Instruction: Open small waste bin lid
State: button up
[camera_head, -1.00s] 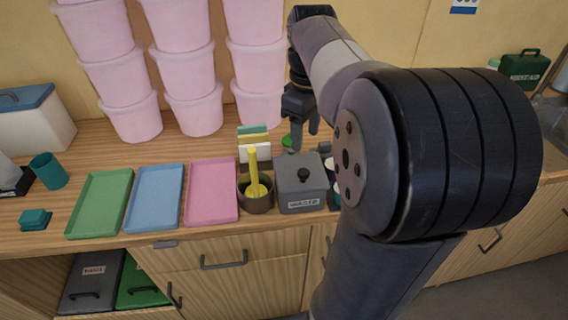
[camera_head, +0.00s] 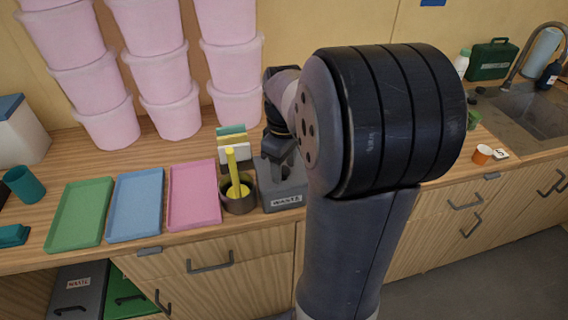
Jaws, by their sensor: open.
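The small waste bin (camera_head: 282,201) is a grey box with a "WASTE" label on its front. It stands on the wooden counter, just right of a dark pot with a yellow-handled tool. My gripper (camera_head: 287,170) is open, pointing down over the top of the bin. Its fingers and my arm cover most of the lid and its dark knob, so I cannot tell whether the fingers touch the knob. The visible part of the lid appears to be on the bin.
The dark pot (camera_head: 238,204) stands close on the bin's left, with a card holder (camera_head: 232,146) behind it. Pink (camera_head: 193,195), blue (camera_head: 135,205) and green (camera_head: 79,214) trays lie further left. Stacked pink tubs (camera_head: 237,107) stand behind. A sink (camera_head: 530,112) is at far right.

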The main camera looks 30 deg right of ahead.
jog(key=shift+c, duration=0.6)
grip_shut()
